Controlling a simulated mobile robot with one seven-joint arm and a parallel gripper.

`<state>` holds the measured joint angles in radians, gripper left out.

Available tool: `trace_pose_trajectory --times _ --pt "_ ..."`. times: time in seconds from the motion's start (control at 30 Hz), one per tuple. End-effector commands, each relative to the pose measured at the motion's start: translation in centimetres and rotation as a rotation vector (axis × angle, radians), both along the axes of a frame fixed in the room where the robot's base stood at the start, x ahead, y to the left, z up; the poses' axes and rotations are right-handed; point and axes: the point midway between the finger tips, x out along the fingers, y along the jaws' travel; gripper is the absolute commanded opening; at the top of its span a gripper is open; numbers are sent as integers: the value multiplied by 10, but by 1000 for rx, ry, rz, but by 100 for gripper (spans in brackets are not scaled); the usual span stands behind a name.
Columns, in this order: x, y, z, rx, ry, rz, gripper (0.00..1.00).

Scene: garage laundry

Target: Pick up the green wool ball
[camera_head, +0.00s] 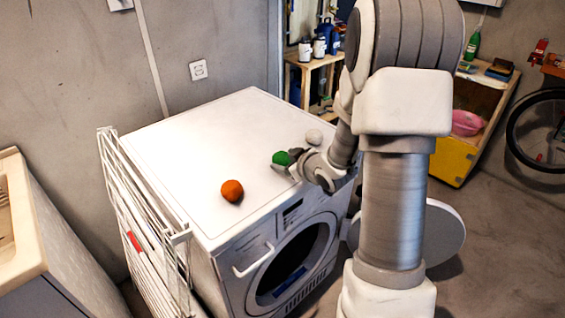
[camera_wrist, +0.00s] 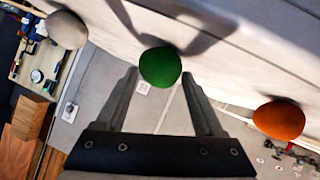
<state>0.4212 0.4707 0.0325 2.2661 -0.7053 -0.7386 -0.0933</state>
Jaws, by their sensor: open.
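The green wool ball (camera_head: 281,158) lies on the white top of the washing machine (camera_head: 190,140), near its right side. My gripper (camera_head: 289,160) is low over the machine top, right at the ball, and partly hides it in the head view. In the wrist view the green ball (camera_wrist: 160,66) appears between the tips of my two fingers (camera_wrist: 160,78), which are spread apart. I cannot tell whether either finger touches it.
An orange ball (camera_head: 232,190) lies on the machine top, left of the green one. A whitish ball (camera_head: 314,136) lies behind and to the right, close to my gripper. A white drying rack (camera_head: 135,215) stands against the machine's left side. The back left of the top is clear.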

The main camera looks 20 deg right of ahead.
Motion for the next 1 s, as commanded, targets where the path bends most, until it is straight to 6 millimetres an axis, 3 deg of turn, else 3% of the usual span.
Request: trace_pose_trajectory --times 0.2,0.47,0.8,1.0 --pt "23 3 -13 -1 0 0 70" --pt "25 3 -13 0 0 0 68" --pt "25 3 -13 0 0 0 8" --pt "25 3 -12 0 -1 0 8"
